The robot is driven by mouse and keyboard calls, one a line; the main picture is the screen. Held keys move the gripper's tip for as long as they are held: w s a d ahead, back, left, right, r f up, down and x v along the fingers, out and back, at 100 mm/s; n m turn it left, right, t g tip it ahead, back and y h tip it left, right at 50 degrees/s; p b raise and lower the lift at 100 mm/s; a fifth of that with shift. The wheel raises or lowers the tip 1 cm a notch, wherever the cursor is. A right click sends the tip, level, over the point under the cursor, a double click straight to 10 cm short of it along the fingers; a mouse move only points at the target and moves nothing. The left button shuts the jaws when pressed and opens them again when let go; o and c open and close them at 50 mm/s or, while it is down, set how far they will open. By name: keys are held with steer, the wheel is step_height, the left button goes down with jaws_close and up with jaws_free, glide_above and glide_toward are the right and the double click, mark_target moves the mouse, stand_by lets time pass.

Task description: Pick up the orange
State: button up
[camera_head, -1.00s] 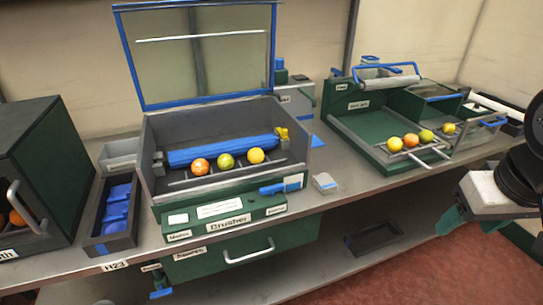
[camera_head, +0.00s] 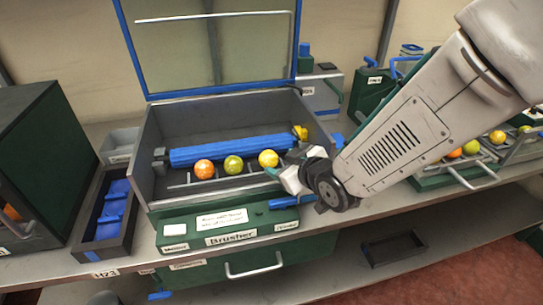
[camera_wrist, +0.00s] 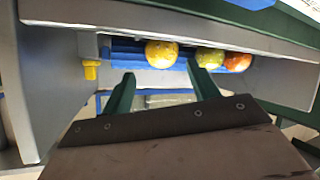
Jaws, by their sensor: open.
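An orange fruit (camera_head: 204,169), a yellow-green fruit (camera_head: 233,165) and a yellow fruit (camera_head: 268,159) sit in a row on the rack inside the open brusher box (camera_head: 160,220). In the wrist view the yellow fruit (camera_wrist: 161,54) lies just beyond the gap between my fingers, with the yellow-green fruit (camera_wrist: 209,60) and the orange fruit (camera_wrist: 237,62) to its right. My gripper (camera_wrist: 160,88) is open and empty. In the head view my gripper (camera_head: 277,173) is at the right side of the box, beside the yellow fruit, its fingers partly hidden.
A blue roller (camera_head: 232,150) lies behind the fruits, with the raised lid (camera_head: 205,45) at the back. The box walls surround the row. A dark tray (camera_head: 120,235) stands left. More fruits (camera_head: 471,147) lie on the right-hand unit, partly behind my arm.

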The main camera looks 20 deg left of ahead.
mark_target(272, 160)
steer(key=x, duration=0.6)
steer(key=shift+a+f, duration=0.15)
steer(key=shift+a, duration=0.2)
steer(key=c, duration=0.8)
